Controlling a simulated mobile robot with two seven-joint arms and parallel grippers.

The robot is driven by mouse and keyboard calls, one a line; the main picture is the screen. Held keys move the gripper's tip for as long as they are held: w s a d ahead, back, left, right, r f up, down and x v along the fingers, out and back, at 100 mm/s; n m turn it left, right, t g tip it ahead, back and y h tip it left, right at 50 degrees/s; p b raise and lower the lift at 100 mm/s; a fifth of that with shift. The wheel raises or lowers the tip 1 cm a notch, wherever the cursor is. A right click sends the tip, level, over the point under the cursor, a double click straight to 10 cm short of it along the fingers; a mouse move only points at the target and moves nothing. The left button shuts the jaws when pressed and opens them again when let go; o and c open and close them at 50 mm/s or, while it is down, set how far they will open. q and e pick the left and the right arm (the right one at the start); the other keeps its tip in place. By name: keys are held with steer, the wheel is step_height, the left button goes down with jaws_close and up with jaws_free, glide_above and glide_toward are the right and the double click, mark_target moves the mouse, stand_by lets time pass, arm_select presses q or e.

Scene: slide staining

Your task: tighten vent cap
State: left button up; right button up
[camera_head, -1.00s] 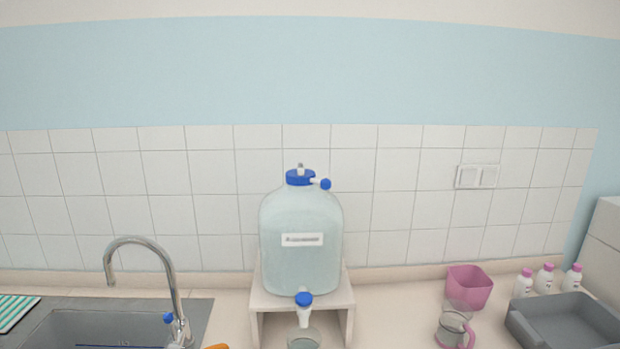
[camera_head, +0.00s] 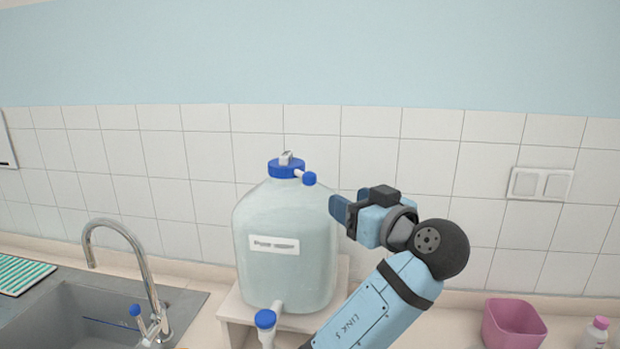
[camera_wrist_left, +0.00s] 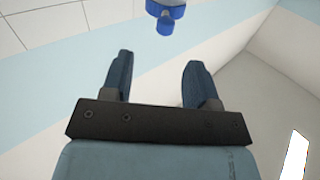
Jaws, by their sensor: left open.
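A large clear carboy (camera_head: 285,220) with a white label stands on a white stand (camera_head: 237,308). Its neck has a blue lid (camera_head: 285,169) with a grey piece on top. A small round blue cap (camera_head: 309,178) sticks out on a short white stub at the lid's right side. My left gripper (camera_head: 342,211) is open and empty, just right of the carboy's shoulder, lower than the small cap and apart from it. In the left wrist view, blue cap parts (camera_wrist_left: 165,14) show at the top edge, beyond the open fingers (camera_wrist_left: 158,64). My right gripper is out of view.
A spigot with a blue knob (camera_head: 265,318) juts from the carboy's lower front. A sink with a tall faucet (camera_head: 140,255) lies left. A pink container (camera_head: 514,325) and a bottle (camera_head: 595,332) stand right. The tiled wall is close behind.

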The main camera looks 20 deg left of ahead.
mark_target(303, 175)
arm_select(q)
steer(key=shift+n+g, duration=0.3)
steer(key=shift+n, duration=0.1)
steer(key=p+x, duration=0.1)
steer(key=x, duration=0.3)
steer(key=r+p+x, duration=0.1)
steer(key=x, duration=0.3)
steer(key=p+x, duration=0.2)
steer(key=x, duration=0.2)
steer(key=shift+s+a+r, duration=0.2)
steer(key=shift+a+r, duration=0.15)
steer(key=shift+a, duration=0.05)
steer(key=shift+w+a+f, duration=0.1)
steer(key=shift+w+a, duration=0.25)
steer(key=shift+a, duration=0.25)
jaws_close()
